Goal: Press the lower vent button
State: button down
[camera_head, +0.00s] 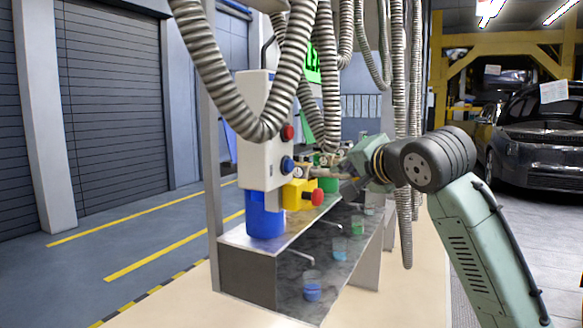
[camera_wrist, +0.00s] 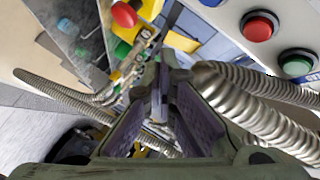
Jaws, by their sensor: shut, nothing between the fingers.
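A pale grey control box (camera_head: 258,150) hangs on the left part of the bench frame. A red button (camera_head: 287,132) sits on its side, with a blue button (camera_head: 287,164) below it. My gripper (camera_head: 345,182) is to the right of the box, apart from both buttons. In the wrist view my gripper (camera_wrist: 160,85) is shut and empty, with its fingers together.
Grey corrugated hoses (camera_head: 330,75) hang around the box, and one (camera_wrist: 262,115) passes close beside my gripper. A yellow block (camera_head: 297,193) with a red knob (camera_head: 317,197) and a blue container (camera_head: 265,214) stand on the bench (camera_head: 238,238). Several cups sit on the lower shelf.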

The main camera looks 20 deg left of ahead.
jog(key=a, duration=0.7)
jog(key=shift+w+a, duration=0.15)
jog(key=shift+a, duration=0.15)
dwell(1.2)
jog(key=shift+a, duration=0.25)
jog(key=shift+a+p, duration=0.4)
jog(key=shift+a, duration=0.15)
dwell(0.7)
jog(key=shift+d, duration=0.9)
jog(key=shift+d, duration=0.15)
jog(key=d, duration=0.4)
jog(key=shift+d, duration=0.4)
